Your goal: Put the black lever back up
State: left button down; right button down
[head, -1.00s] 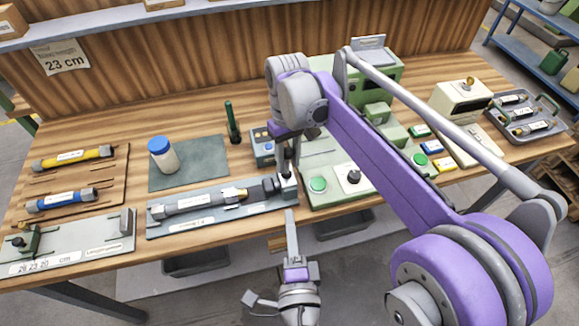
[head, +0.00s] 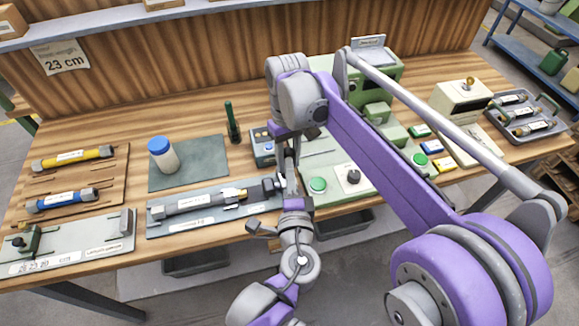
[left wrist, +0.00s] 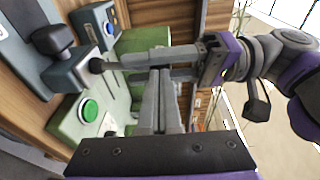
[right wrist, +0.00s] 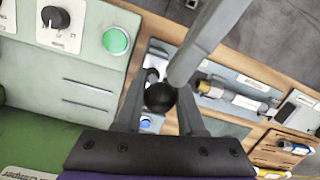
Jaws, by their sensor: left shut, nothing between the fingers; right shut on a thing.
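The lever's round black knob (right wrist: 160,97) sits between the fingertips of my right gripper (right wrist: 158,108) in the right wrist view; the gripper is shut on it. In the left wrist view the knob (left wrist: 97,65) shows at the tip of the right gripper (left wrist: 110,64), beside a grey block on the fixture (head: 165,231). The lever's shaft is mostly hidden. My left gripper (head: 291,182) is shut and empty at the fixture's right end; its closed fingers (left wrist: 160,100) fill the middle of the left wrist view. One of its fingers passes close to the knob in the right wrist view.
A grey tube (head: 195,203) lies in the fixture, with a black clamp part (left wrist: 52,40) at its right end. A green panel with a green button (head: 317,185) and a black dial (head: 353,176) stands close on the right.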

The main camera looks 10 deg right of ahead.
pick_arm(q)
jog(key=shift+w, duration=0.2)
pick_arm(e)
jog(key=shift+s, duration=0.15)
pick_arm(q)
jog(key=shift+w+d+r, duration=0.15)
jog(key=shift+w, duration=0.65)
pick_arm(e)
jog(key=c, duration=1)
grip_release()
jog(key=o, duration=0.5)
jog(key=shift+a, duration=0.15)
jog(key=shift+r, duration=0.1)
